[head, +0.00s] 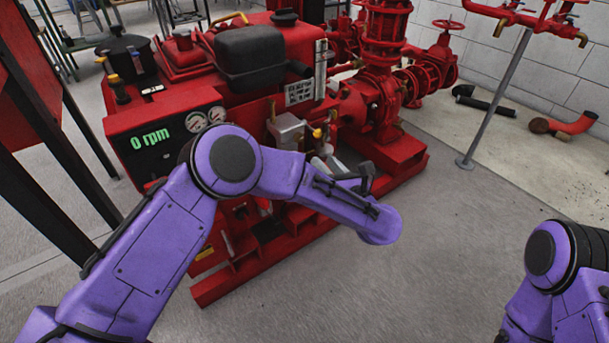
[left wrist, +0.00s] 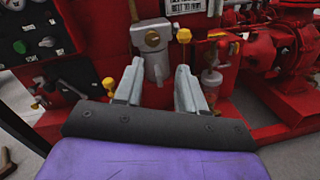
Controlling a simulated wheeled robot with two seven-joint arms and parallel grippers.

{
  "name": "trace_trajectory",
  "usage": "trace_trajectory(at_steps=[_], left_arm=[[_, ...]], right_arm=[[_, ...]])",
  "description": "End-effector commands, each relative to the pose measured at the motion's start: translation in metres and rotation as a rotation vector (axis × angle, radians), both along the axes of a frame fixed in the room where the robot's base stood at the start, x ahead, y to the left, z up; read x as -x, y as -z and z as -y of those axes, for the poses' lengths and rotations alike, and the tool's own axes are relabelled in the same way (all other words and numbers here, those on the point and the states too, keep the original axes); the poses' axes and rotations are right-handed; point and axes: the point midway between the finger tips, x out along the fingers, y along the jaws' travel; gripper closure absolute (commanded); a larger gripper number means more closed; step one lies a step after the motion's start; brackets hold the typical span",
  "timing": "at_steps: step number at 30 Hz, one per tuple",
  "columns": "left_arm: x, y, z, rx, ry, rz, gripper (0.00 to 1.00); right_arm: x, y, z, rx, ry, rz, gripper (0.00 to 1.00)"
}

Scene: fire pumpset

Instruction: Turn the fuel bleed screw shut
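A grey metal housing (head: 287,131) is mounted on the side of the red pumpset. A yellow knob (left wrist: 184,35) is just right of the housing. I cannot tell for sure which part is the fuel bleed screw. My left gripper (left wrist: 157,68) points at the housing with its two grey fingers apart. The housing shows beyond the gap, and nothing is visibly gripped. In the head view my left forearm partly hides the gripper. My right gripper is out of view.
A panel with gauges (head: 196,122) and a "0 rpm" display is at the pumpset's left. Another yellow knob (left wrist: 109,82) sits left of the fingers, and a small fitting with a clear bowl (left wrist: 212,78) is to the right. Open floor (head: 470,230) lies right.

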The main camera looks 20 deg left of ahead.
Motion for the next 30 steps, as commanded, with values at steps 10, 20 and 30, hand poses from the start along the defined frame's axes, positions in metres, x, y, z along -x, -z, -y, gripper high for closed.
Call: trace_trajectory(at_steps=[10,20,30], left_arm=[[-0.021,-0.008,-0.023,0.223,-0.123,0.195,0.6],[-0.061,-0.008,-0.073,0.218,-0.117,0.19,0.6],[-0.066,-0.01,-0.08,0.215,-0.115,0.19,0.6]], right_arm=[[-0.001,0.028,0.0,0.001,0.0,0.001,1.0],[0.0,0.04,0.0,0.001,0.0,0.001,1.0],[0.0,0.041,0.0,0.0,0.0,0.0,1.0]])
